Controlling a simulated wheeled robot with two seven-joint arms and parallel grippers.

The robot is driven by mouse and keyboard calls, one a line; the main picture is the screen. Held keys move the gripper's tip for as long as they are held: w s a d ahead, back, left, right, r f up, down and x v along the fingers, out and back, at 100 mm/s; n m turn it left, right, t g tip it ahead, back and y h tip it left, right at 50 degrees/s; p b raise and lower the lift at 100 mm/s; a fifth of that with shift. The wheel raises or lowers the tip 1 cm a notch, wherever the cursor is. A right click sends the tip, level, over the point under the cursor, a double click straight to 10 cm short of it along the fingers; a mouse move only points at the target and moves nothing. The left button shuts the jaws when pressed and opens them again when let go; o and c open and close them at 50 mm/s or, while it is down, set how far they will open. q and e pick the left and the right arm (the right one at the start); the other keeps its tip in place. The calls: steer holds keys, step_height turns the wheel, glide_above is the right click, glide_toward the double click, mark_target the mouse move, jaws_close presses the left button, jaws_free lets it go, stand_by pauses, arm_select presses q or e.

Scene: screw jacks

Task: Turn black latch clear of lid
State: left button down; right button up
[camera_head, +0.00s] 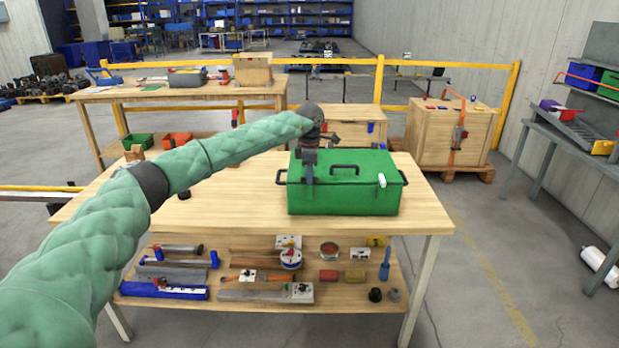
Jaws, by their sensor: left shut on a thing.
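A green box (345,197) with a flat green lid (352,161) stands on the wooden workbench. A black handle (344,169) lies across the lid's middle. A white latch (382,181) shows at the front right of the lid. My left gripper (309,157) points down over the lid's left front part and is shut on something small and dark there. It appears to be the black latch, mostly hidden by the fingers, so its angle against the lid cannot be told. My right gripper is not in view.
Behind stand another wooden table (190,94), wooden crates (452,133) and a yellow rail (430,63). A grey bench (571,127) stands at right.

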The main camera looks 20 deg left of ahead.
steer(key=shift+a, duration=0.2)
arm_select(q)
steer(key=c, duration=1.4)
jaws_free()
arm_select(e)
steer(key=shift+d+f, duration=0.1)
arm_select(q)
steer(key=shift+r, duration=0.1)
